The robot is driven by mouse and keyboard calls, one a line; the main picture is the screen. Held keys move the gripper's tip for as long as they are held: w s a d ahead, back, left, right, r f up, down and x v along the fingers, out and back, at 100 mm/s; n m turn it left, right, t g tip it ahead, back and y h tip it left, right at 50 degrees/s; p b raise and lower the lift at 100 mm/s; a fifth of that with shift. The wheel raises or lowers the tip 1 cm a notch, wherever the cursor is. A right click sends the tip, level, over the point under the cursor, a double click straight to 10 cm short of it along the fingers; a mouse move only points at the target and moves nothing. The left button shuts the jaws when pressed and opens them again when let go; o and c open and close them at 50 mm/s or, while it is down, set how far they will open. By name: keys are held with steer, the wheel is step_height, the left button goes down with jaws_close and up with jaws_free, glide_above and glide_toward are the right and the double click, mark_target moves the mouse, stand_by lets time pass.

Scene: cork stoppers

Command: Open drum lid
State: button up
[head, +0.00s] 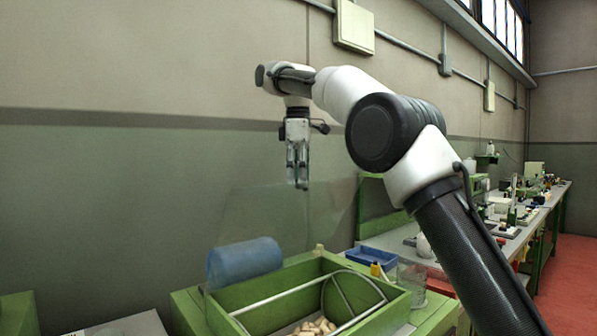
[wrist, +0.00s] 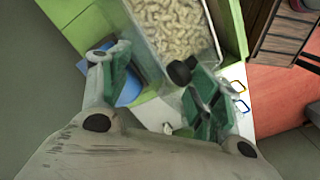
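A green open-topped box (head: 268,287) stands at the lower middle of the head view, with a metal rod frame (head: 285,296) across it and cork stoppers (head: 315,327) inside. A faint clear panel (head: 255,215), seemingly the lid, stands raised and tilted above the box's back side. A blue cylinder (head: 243,262) lies at the box's left. My gripper (head: 298,184) points down, high above the box near the panel's upper edge; I cannot tell if they touch. In the wrist view my gripper (wrist: 160,88) has its fingers apart with nothing gripped. Corks (wrist: 175,30) show beyond it.
A blue tray (head: 372,258) and a clear beaker (head: 411,280) stand right of the box. A long cluttered workbench (head: 515,225) runs back along the wall at right. The air around my gripper is otherwise clear. The red floor (head: 568,265) is open at far right.

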steer(key=shift+w+a+f, duration=0.15)
steer(key=shift+a+f, duration=0.5)
steer(key=shift+a, duration=0.3)
steer(key=shift+d+r, duration=0.1)
steer(key=shift+d, duration=0.1)
